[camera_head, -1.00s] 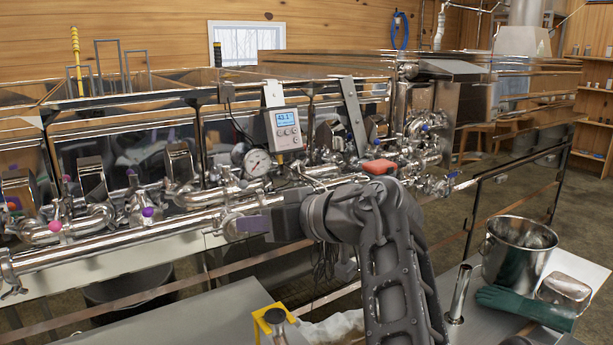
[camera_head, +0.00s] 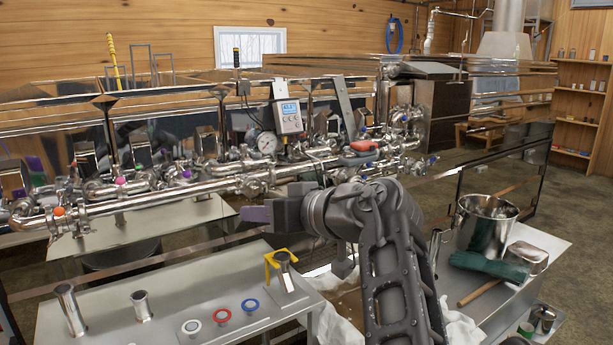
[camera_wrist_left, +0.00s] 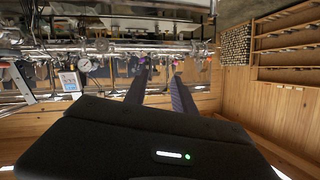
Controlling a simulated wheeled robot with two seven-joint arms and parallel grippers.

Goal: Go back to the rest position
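My left gripper (camera_head: 256,213) is in the middle of the head view, in front of the evaporator's pipes (camera_head: 200,188). It points left, with a purple finger pad showing. In the left wrist view my left gripper (camera_wrist_left: 160,75) has its two fingers apart with nothing between them. The gripper appears clear of the pipes and of the metal table (camera_head: 175,300) below it. My right gripper is out of view.
A grey display unit (camera_head: 289,117) and a round gauge (camera_head: 267,142) sit above the pipes. Open floor lies beyond.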

